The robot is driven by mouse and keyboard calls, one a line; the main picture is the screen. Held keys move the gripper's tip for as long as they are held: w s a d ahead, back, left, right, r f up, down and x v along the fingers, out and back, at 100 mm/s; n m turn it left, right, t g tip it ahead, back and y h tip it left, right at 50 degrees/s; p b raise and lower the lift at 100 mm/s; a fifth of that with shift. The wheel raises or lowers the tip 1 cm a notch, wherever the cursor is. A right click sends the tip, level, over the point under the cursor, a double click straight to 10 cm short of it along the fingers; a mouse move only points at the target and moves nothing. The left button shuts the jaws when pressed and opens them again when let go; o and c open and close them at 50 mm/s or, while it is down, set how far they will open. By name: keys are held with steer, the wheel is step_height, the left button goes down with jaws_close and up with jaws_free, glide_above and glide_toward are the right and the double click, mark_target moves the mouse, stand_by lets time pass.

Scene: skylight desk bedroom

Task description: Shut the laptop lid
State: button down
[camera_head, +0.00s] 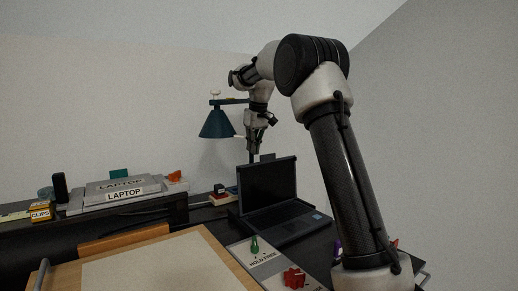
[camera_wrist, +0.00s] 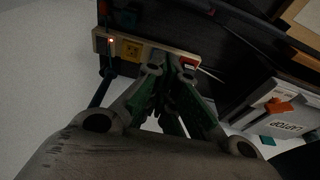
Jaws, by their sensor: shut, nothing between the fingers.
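The black laptop (camera_head: 285,221) stands open on the desk in the head view, its keyboard facing the front. Its dark screen lid (camera_head: 267,182) is raised near upright, leaning slightly back. My gripper (camera_head: 254,156) points down at the lid's top edge, seeming to be just behind it; whether it touches the lid is unclear. The fingers are together and empty. In the wrist view the fingertips (camera_wrist: 174,62) are close together. The dark surface at the top of that view cannot be surely told as lid or desk.
A blue lamp (camera_head: 217,124) stands behind left of my gripper. A power strip (camera_wrist: 188,61) lies behind the laptop. A stand labelled LAPTOP (camera_head: 124,194) is at left, with a clips box (camera_head: 40,213). A green piece (camera_head: 254,245) and red piece (camera_head: 294,277) lie in front.

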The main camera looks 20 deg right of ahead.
steer(key=s, duration=0.4)
steer(key=shift+d+r, duration=0.1)
steer(key=shift+d, duration=0.3)
